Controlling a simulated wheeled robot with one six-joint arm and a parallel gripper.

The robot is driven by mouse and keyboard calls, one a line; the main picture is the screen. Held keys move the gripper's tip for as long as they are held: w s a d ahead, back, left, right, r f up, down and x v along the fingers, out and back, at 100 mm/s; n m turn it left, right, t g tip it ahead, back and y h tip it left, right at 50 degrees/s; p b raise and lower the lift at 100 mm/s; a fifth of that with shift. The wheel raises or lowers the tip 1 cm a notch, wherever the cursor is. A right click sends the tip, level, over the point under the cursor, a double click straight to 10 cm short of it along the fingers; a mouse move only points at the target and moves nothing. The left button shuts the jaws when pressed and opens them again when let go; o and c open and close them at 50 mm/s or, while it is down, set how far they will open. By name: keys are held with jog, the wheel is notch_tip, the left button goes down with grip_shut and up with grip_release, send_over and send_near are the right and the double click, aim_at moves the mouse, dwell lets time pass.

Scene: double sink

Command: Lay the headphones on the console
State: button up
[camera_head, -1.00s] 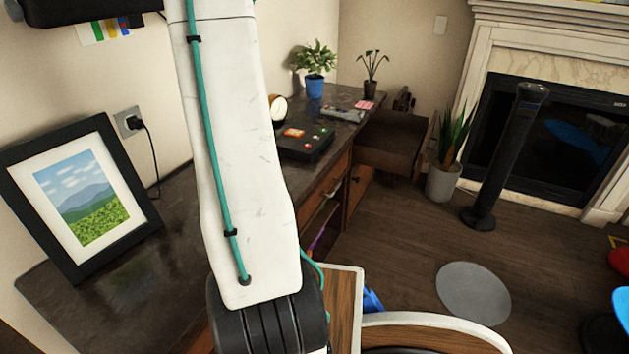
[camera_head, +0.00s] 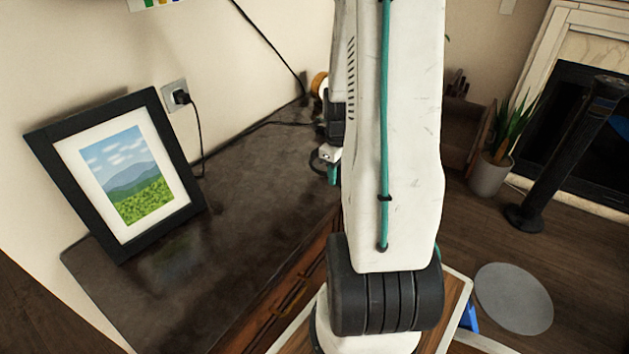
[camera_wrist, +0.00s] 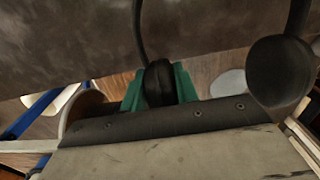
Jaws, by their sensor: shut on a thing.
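The console (camera_head: 240,205) is a long dark-topped cabinet along the wall; its top also fills the upper part of the wrist view (camera_wrist: 60,40). My gripper (camera_wrist: 160,88), with green fingers, is shut on the black headphones (camera_wrist: 158,82) at one ear cup. The other round ear cup (camera_wrist: 280,72) hangs free at the right of the wrist view, and the band runs out of the top. In the head view the headphones (camera_head: 317,161) show as a small dark curve by the green fingertips, mostly hidden by my arm. I cannot tell whether they touch the console.
A framed landscape picture (camera_head: 120,175) leans at the near left of the console. A black cord runs from the wall outlet (camera_head: 176,96). The console top between frame and arm is bare. A potted plant (camera_head: 495,150) and a dark post (camera_head: 560,160) stand at right.

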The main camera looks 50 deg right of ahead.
jog(key=w+a, duration=0.2)
jog(key=w, duration=0.1)
jog(key=w+a, duration=0.1)
jog(key=w, duration=0.1)
jog(key=shift+w+a+f, duration=0.1)
jog(key=shift+a+f, duration=0.15)
jog(key=shift+f, duration=0.05)
jog(key=shift+w+a+f, duration=0.2)
jog(key=shift+w, duration=0.05)
jog(key=shift+d+f, duration=0.1)
jog(key=shift+f, duration=1.5)
jog(key=o, duration=1.1)
jog(key=shift+f, duration=0.1)
